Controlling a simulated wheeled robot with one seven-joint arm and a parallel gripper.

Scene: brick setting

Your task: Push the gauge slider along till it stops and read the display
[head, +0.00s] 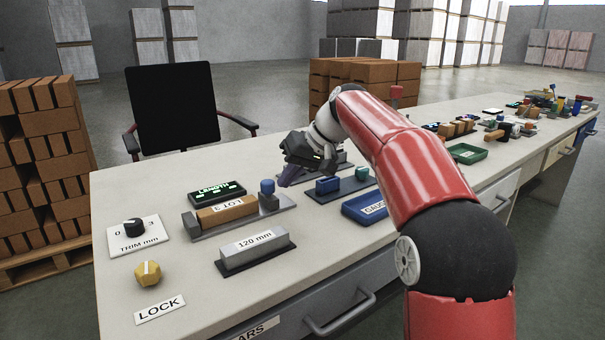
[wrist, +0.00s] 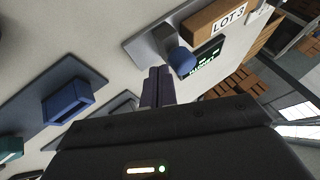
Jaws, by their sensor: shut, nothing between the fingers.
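The gauge stands on the table with a grey base rail (head: 205,234). A brown brick marked LOT 3 (head: 226,212) lies on it; it also shows in the wrist view (wrist: 222,20). The slider, a grey block with a blue knob (head: 267,187), sits at the brick's right end; the knob is also in the wrist view (wrist: 181,61). I cannot tell whether slider and brick touch. The dark display (head: 216,191) behind shows LENGTH and green marks too small to read. My gripper (head: 286,181) is shut and empty, just right of the knob; its fingers show in the wrist view (wrist: 158,86). Contact is unclear.
A 120 mm block (head: 254,247) lies in front of the gauge. The TRIM dial (head: 134,227) and yellow LOCK knob (head: 148,273) are at left. A blue block (head: 327,185) and blue tray (head: 365,208) are at right.

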